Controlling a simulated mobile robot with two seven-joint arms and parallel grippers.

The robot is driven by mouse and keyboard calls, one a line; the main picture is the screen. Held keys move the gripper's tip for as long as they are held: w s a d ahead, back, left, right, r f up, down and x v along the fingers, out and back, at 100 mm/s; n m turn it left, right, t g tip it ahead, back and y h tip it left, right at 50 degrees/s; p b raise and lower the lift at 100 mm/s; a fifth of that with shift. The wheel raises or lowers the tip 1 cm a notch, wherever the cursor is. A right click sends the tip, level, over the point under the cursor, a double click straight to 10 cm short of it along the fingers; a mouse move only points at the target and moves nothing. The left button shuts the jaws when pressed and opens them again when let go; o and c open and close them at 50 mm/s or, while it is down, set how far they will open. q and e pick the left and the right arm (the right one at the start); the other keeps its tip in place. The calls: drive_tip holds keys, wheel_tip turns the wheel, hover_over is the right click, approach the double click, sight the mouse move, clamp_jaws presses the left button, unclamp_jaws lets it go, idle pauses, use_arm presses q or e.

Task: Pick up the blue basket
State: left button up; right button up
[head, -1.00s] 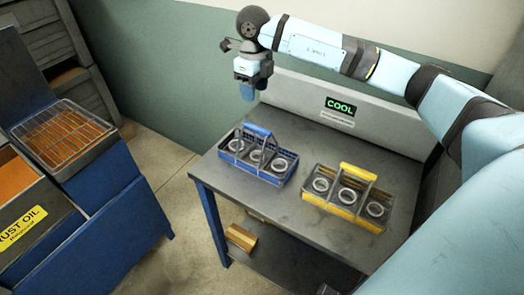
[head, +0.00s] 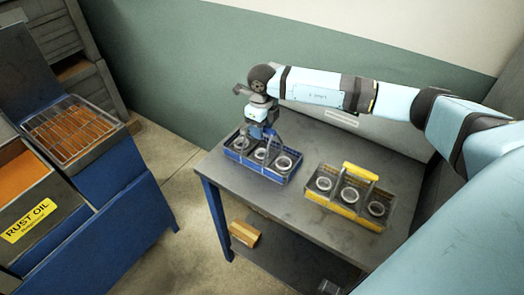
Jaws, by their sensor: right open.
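The blue basket (head: 272,173) stands on the grey table at its left part, with metal rings inside. My right gripper (head: 261,132) is right at the basket's raised handle, pointing down, its fingers over the handle. It is open. The fingers hide most of the handle, and I cannot tell whether they touch it. My left gripper is not in view.
A yellow basket (head: 343,196) with rings stands to the right on the same table (head: 290,207). A blue rust oil station (head: 110,225) with a wire rack (head: 72,128) is at the left. A cardboard box (head: 244,233) lies under the table.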

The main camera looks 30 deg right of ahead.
drive_tip(key=shift+f, duration=0.15)
drive_tip(key=shift+c, duration=0.2)
clamp_jaws()
drive_tip(key=shift+r, duration=0.2)
